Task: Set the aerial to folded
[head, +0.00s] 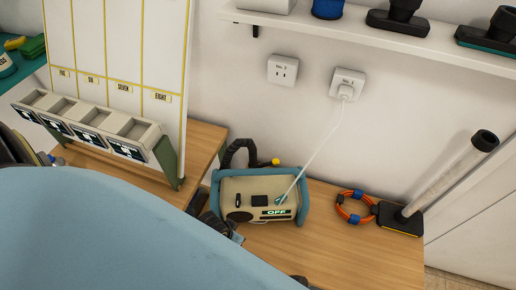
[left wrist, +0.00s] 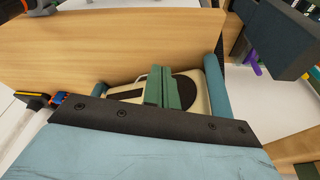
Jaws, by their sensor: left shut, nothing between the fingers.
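A beige radio-like device (head: 245,190) with blue side bars and an "OFF" label sits on the wooden bench. It also shows, partly covered, in the left wrist view (left wrist: 196,103). A bent black arm with a yellow tip (head: 238,148) rises at its back left; I cannot tell whether this is the aerial. My right gripper is not in view.
An orange-blue ring (head: 355,207) and a black-footed pale tube (head: 450,180) stand to the right. A labelled rack (head: 95,120) stands at left. The bench (head: 330,250) is clear in front of the ring.

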